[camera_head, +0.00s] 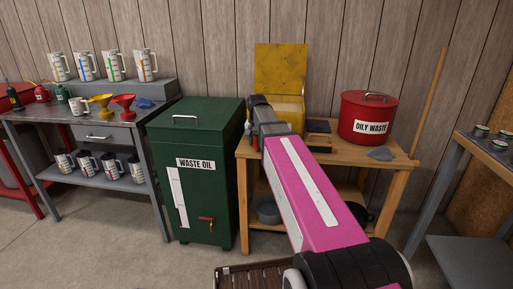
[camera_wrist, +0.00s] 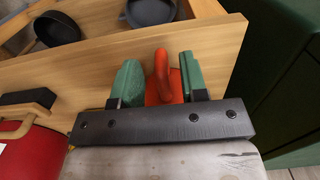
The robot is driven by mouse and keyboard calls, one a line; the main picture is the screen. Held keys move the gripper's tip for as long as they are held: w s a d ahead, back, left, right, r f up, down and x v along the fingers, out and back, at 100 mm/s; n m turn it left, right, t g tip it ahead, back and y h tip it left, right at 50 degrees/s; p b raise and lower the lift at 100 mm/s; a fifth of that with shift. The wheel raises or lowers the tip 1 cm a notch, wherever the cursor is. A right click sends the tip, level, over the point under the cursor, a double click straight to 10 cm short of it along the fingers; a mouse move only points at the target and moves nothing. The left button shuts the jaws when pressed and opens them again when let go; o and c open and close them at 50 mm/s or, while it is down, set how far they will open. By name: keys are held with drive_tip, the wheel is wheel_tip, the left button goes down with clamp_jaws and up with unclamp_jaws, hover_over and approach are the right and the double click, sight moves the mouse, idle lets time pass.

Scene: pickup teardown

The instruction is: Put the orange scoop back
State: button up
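The orange scoop (camera_wrist: 163,78) is between the two green fingers of my gripper (camera_wrist: 161,82) in the wrist view. Its orange part fills the gap, with a rounded, handle-like piece standing up in the middle. The fingers appear to press on it from both sides. The rest of the scoop is hidden by the gripper. In the head view my gripper (camera_head: 256,122) is over the front left part of the wooden bench (camera_head: 333,150), in front of the yellow bin (camera_head: 290,108) with its lid raised. A small orange-red patch shows below the gripper there.
A red oily waste can (camera_head: 367,118) and a grey lump (camera_head: 380,154) are on the bench's right side. A green waste oil cabinet (camera_head: 196,185) stands close on the left. Dark pans (camera_wrist: 56,29) are on the lower shelf. A wooden pole leans at the right.

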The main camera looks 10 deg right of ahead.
wheel_tip(320, 180, up, 9)
drive_tip(key=s+f+n, duration=0.1)
drive_tip(key=s+f, duration=0.5)
drive_tip(key=f, duration=0.4)
drive_tip(key=s+d+f+n, duration=0.1)
drive_tip(key=s+f, duration=0.6)
drive_tip(key=f, duration=0.4)
drive_tip(key=s+d+f+n, duration=0.1)
drive_tip(key=s+f, duration=0.6)
drive_tip(key=f, duration=0.4)
drive_tip(key=shift+n, duration=0.3)
drive_tip(key=shift+d, duration=0.1)
